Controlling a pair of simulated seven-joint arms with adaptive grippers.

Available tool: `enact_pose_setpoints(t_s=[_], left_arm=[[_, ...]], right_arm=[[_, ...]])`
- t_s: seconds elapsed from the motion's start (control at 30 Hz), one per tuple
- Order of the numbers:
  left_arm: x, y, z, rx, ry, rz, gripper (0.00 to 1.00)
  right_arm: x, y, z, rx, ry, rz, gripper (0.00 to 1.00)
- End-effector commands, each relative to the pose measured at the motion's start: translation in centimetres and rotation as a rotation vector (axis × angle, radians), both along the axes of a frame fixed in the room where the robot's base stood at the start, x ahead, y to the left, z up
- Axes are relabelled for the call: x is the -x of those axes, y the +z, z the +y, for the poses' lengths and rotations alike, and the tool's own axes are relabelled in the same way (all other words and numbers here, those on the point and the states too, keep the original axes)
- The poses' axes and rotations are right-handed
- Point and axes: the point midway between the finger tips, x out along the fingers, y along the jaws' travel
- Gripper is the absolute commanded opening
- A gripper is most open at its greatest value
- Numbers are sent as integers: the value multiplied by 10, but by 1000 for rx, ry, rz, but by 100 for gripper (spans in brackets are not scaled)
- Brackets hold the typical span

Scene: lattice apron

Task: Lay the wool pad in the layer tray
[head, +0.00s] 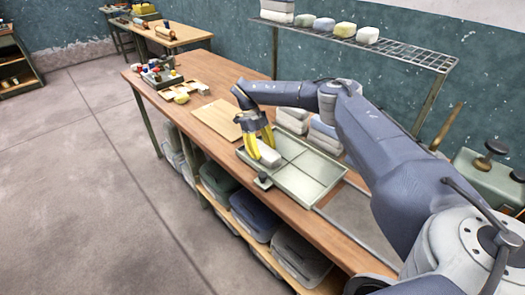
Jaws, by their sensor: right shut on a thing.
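The layer tray (312,165) is a shallow grey-green metal tray split into compartments, on the wooden workbench. My right gripper (263,151) reaches in over the left end of the tray with its yellow fingers pointing down. It is shut on a pale, whitish block that looks like the wool pad (269,157). The pad is at the tray's left compartment; I cannot tell whether it touches the tray floor. The fingers hide part of it. My left gripper is not in view.
A wooden board (220,118) lies left of the tray. Stacked pale pads (323,133) stand behind it, close to my right arm. A wire shelf (390,47) with several blocks hangs above. A grey panel (362,215) lies right of the tray.

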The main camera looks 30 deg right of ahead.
Motion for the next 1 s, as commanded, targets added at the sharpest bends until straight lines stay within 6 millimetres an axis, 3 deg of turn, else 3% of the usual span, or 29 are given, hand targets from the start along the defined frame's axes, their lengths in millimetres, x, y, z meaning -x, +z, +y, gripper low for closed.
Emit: enact_pose_setpoints(t_s=[0.27,0.3,0.33,0.67,1.0], left_arm=[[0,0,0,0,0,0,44],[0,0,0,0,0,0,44],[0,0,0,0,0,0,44],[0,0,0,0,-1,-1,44],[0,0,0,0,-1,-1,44]], right_arm=[[0,-3,0,0,1,0,24],[0,-2,0,0,1,0,57],[0,-2,0,0,1,0,60],[-1,2,0,-1,1,-1,60],[-21,50,4,2,0,-3,60]])
